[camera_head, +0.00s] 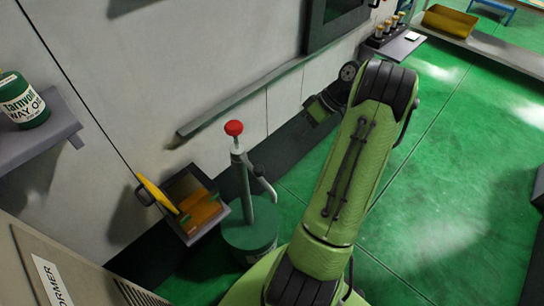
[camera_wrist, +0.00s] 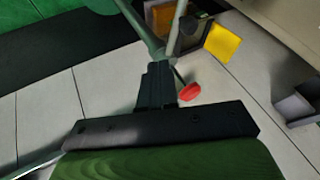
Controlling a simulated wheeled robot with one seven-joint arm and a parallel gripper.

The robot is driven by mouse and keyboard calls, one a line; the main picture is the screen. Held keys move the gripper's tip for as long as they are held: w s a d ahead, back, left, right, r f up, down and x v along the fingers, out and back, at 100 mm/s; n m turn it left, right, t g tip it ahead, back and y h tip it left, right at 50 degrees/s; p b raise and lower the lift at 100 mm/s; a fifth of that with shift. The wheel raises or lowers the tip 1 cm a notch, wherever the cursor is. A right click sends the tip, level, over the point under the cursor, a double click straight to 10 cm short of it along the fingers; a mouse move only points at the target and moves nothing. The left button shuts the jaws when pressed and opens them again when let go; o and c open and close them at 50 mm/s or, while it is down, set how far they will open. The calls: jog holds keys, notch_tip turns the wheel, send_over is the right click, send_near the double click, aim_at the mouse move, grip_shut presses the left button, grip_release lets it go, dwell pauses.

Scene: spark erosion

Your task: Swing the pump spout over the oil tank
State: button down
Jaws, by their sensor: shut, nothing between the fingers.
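The pump stands on a green drum (camera_head: 250,236) by the wall, with an upright grey post and a red knob (camera_head: 233,128) on top. Its spout (camera_head: 266,184) sticks out to the right of the post and slopes down, away from the tank. The oil tank (camera_head: 222,213) is an open dark box left of the pump, with orange inside and a raised yellow lid (camera_head: 158,196). My gripper (camera_head: 316,109) is shut and empty, up and right of the pump. In the wrist view its fingers (camera_wrist: 160,70) overlap the pump's tubes, and the red knob (camera_wrist: 190,92) shows beside them.
A ledge (camera_head: 240,97) runs along the wall behind the pump. A shelf (camera_head: 40,135) with a green oil can (camera_head: 22,102) is at left. A cabinet (camera_head: 60,270) fills the lower left. Green floor at right is mostly clear.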

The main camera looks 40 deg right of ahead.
aim_at(255, 170)
jog(key=shift+s+d+f, duration=0.25)
jog(key=shift+s+f, duration=0.1)
jog(key=shift+f, duration=0.1)
jog(key=w+a+f+b, duration=0.2)
jog(key=w+a+f, duration=0.1)
jog(key=a+f, duration=0.5)
jog(key=shift+w+a, duration=0.35)
jog(key=shift+a+b, duration=0.1)
jog(key=shift+b, duration=0.2)
